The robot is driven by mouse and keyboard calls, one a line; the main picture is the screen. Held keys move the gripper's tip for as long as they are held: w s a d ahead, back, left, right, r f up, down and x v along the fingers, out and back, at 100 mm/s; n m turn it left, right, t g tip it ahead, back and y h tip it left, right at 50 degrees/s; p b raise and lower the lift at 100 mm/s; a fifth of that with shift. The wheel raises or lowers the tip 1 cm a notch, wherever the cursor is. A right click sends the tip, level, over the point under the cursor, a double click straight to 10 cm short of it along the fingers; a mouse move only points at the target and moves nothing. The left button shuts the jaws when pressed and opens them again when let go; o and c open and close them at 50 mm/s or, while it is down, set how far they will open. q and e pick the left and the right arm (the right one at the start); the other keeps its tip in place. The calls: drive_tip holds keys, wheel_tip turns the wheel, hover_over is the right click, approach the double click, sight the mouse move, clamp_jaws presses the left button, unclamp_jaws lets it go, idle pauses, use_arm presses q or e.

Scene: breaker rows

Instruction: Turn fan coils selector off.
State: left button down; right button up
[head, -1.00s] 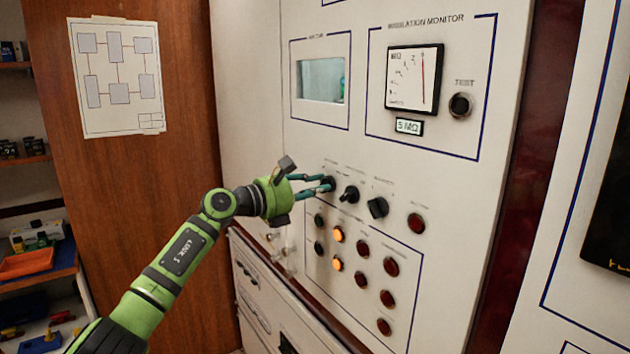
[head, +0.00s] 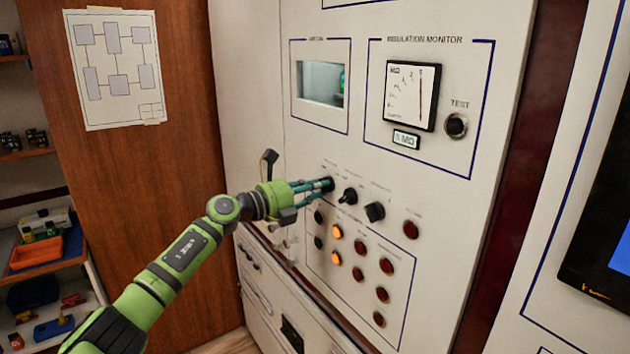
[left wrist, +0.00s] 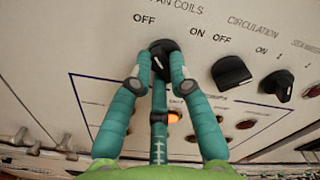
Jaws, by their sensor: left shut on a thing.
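The fan coils selector is a black rotary knob (left wrist: 163,56) with OFF printed to its left and ON to its right in the left wrist view. A small pale mark shows on it, but I cannot tell for sure which label it points to. My left gripper (left wrist: 158,82) has its teal fingers closed on the knob from both sides, with a third finger below. In the head view my left gripper (head: 322,185) reaches the panel from the left and mostly hides the knob. My right gripper is not in view.
To the right are the circulation selector (left wrist: 230,72), another black selector (head: 375,212) and a red button (head: 411,230). The insulation monitor gauge (head: 411,94) and test button (head: 456,125) sit above.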

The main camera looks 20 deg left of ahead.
use_arm(q)
drive_tip(key=shift+n, duration=0.5)
drive_tip(key=c, duration=1.1)
unclamp_jaws()
drive_tip(key=shift+c, duration=0.2)
drive_tip(key=v, duration=1.2)
drive_tip(key=shift+a, duration=0.1)
drive_tip(key=shift+f, duration=0.15)
